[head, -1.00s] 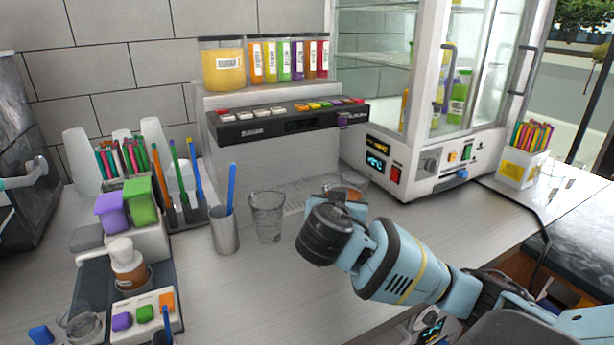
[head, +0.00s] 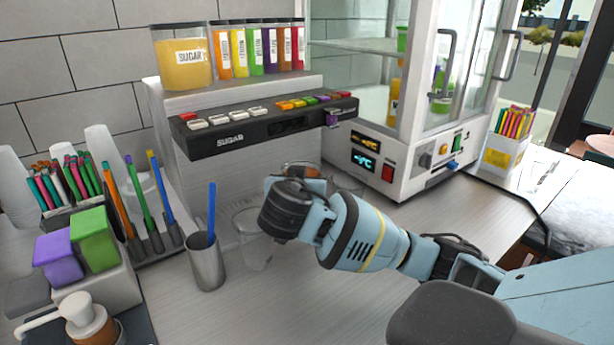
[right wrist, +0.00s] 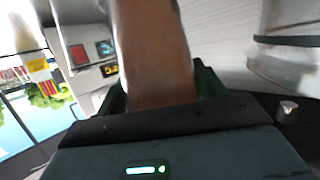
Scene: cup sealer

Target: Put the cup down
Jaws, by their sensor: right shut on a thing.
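My right gripper (right wrist: 160,88) is shut on a cup of brown drink (right wrist: 150,45), which fills the middle of the right wrist view. In the head view only a small part of this cup (head: 299,168) shows behind my right wrist, and the fingers are hidden there. I cannot tell whether the cup's base touches the counter. An empty clear cup (head: 254,250) stands on the counter to the left of my wrist, partly covered by it. My left gripper is not in view.
A dispenser with a button panel (head: 262,117) stands behind. A glass-door cabinet (head: 425,165) is at back right. A metal cup with a blue stick (head: 207,263) and pen holders are at left. The front counter (head: 290,310) is clear.

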